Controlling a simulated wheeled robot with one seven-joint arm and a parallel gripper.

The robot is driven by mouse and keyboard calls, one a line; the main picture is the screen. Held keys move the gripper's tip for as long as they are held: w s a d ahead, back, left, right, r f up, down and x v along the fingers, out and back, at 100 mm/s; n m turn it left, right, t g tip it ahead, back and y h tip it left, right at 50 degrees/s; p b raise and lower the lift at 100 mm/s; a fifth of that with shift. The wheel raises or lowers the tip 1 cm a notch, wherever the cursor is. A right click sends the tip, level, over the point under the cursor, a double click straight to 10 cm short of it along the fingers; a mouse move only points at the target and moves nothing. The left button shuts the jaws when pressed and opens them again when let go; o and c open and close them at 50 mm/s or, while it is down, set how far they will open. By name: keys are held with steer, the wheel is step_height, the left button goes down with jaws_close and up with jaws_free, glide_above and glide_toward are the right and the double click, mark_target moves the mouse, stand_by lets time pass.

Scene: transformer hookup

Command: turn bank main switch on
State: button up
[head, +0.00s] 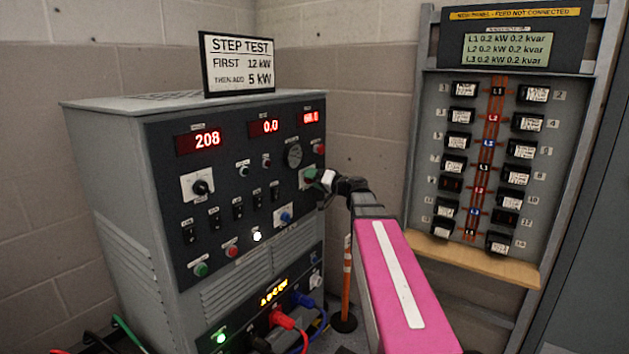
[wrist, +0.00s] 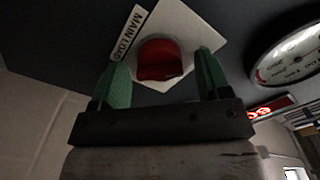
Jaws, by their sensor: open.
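The main switch is a red knob (wrist: 158,58) on a white diamond-set plate (wrist: 188,28), beside a label reading MAIN LOAD (wrist: 128,32) in the wrist view. My gripper (wrist: 162,80) is open, with one green fingertip on each side of the knob. I cannot tell if the fingertips touch it.
A round gauge (wrist: 288,52) is right of the knob; it also shows in the head view (head: 293,156). The bank's displays (head: 200,140) are lit, with 208 and 0.0 readable. A breaker panel (head: 425,120) stands at right. An orange post (head: 347,280) and cables (head: 305,340) are low.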

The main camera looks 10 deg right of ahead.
steer(key=c, duration=0.9)
steer(key=shift+m, duration=0.4)
steer(key=m, duration=1.7)
steer(key=shift+f, duration=0.25)
steer(key=o, duration=0.9)
